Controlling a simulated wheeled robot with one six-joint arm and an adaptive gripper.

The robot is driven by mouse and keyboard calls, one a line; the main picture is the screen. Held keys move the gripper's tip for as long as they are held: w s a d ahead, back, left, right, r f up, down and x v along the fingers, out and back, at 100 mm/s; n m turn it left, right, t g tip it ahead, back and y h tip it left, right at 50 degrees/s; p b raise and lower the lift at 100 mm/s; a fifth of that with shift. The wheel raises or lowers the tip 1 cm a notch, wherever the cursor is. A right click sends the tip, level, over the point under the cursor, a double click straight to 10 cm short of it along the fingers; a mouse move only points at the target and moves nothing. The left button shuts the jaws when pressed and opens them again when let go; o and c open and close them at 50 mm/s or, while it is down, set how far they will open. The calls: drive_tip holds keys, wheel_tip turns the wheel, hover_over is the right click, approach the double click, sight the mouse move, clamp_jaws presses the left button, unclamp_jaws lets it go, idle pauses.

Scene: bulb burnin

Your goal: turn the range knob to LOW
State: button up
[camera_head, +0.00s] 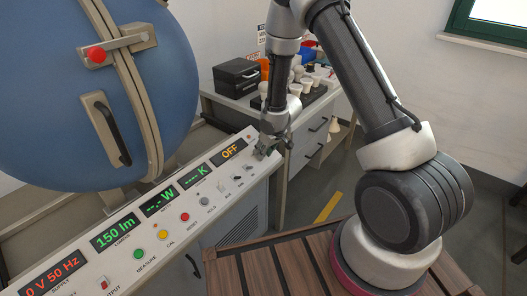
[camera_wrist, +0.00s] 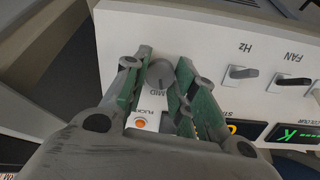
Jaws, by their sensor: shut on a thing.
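The range knob (camera_wrist: 160,73) is a small round grey knob on the white control panel. In the wrist view it sits between the two fingertips of my gripper (camera_wrist: 162,78), which is shut on it. The label MID shows upside down beside the knob; the LOW mark is not visible, and the pointer's exact setting is hard to read. In the head view my gripper (camera_head: 266,152) is down at the right end of the panel (camera_head: 225,190), and its fingers hide the knob.
Hz (camera_wrist: 242,73) and FAN (camera_wrist: 291,81) switches lie right of my gripper in the wrist view. An orange flicker light (camera_wrist: 140,124) is close by. The blue sphere (camera_head: 85,95) stands behind the panel at left. A cabinet with cups and a black box (camera_head: 236,76) is behind.

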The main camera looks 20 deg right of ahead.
drive_tip(key=n, duration=0.3)
drive_tip(key=shift+n, duration=2.1)
drive_tip(key=o, duration=1)
drive_tip(key=shift+o, duration=0.2)
drive_tip(key=shift+s, duration=0.1)
drive_tip(key=v, duration=1.2)
drive_tip(key=shift+s, duration=0.15)
